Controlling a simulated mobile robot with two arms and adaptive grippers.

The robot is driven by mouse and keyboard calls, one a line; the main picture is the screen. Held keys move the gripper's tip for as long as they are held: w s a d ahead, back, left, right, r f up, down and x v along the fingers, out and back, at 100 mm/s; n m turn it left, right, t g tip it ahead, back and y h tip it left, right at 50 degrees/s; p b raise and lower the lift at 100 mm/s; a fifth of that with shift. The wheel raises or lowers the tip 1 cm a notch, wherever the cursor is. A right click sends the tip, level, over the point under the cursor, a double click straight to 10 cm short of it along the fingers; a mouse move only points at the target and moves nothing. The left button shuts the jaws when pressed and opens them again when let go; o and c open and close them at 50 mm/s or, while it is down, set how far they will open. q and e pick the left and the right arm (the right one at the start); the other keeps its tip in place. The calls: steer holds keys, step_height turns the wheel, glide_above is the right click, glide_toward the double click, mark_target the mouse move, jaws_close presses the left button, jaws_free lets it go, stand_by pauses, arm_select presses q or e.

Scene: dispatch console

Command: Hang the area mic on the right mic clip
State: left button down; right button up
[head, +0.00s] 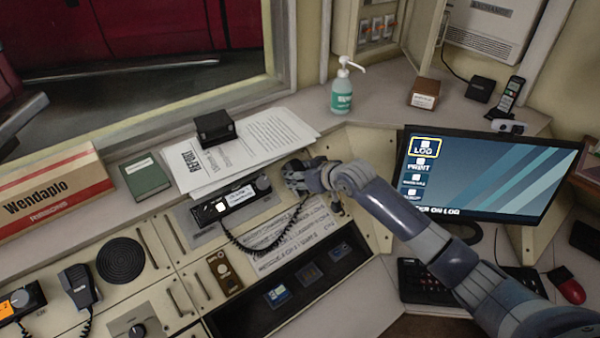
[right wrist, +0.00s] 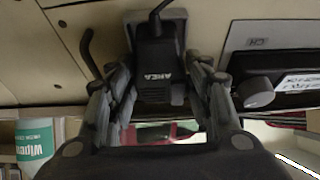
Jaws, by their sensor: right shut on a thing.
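The area mic (right wrist: 158,65) is black, reads AREA upside down, and sits between the fingers of my right gripper (right wrist: 160,90), which is shut on it. In the head view my right gripper (head: 292,175) is at the sloped console panel, just right of the black radio unit (head: 238,202), and hides most of the mic. The mic's coiled cord (head: 268,246) loops below. A grey bracket (right wrist: 178,22) shows close behind the mic, probably a mic clip; I cannot tell whether they touch. My left gripper is not in view.
Papers and a black box (head: 215,128) lie on the ledge above the panel. A sanitizer bottle (head: 342,90) stands behind. The monitor (head: 490,175) is right of my arm. Another mic (head: 78,285) is at the lower left. A radio knob (right wrist: 256,92) is close to my gripper.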

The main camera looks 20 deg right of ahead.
steer(key=shift+s+r, duration=0.1)
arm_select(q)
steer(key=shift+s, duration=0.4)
arm_select(e)
steer(key=o, duration=1.2)
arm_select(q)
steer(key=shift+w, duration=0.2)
arm_select(e)
steer(key=shift+o, duration=0.2)
steer(key=v, duration=1.2)
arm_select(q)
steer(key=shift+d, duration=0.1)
